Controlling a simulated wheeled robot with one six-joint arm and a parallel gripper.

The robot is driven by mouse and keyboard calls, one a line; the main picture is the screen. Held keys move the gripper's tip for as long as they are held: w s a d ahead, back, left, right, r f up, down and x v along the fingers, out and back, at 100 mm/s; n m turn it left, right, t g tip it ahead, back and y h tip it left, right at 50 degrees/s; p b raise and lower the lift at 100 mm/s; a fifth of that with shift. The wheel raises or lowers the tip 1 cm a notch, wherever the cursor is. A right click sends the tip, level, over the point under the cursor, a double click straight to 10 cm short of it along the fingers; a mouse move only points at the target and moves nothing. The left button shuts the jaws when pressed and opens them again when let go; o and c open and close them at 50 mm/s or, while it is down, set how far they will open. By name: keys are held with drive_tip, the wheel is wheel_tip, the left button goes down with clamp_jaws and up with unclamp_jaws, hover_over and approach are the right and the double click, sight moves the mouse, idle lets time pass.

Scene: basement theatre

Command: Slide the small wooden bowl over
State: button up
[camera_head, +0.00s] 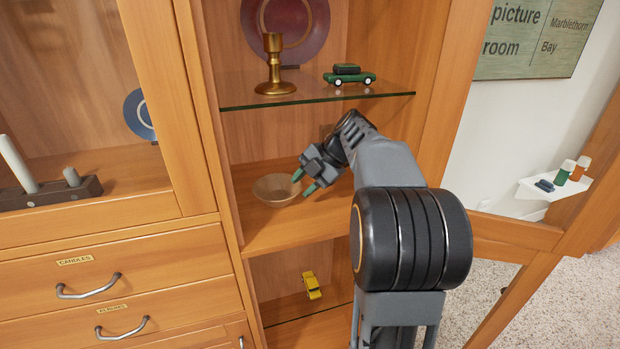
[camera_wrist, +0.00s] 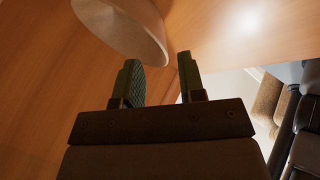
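The small wooden bowl (camera_head: 277,190) stands upright on the middle shelf of the cabinet, towards its left side. My gripper (camera_head: 304,182) is at the right side of the bowl, its green fingers pointing down and left. In the wrist view the bowl (camera_wrist: 124,27) shows at the top, just beyond the left fingertip. My gripper (camera_wrist: 163,78) is open there, with nothing between the fingers. I cannot tell whether a fingertip touches the bowl.
Above is a glass shelf (camera_head: 330,95) with a brass candlestick (camera_head: 273,68), a green toy car (camera_head: 350,76) and a dark red plate (camera_head: 306,30). The cabinet's left upright (camera_head: 212,120) stands close to the bowl.

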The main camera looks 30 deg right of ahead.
sight(296, 193)
drive_tip(key=shift+x, duration=2.5)
clamp_jaws()
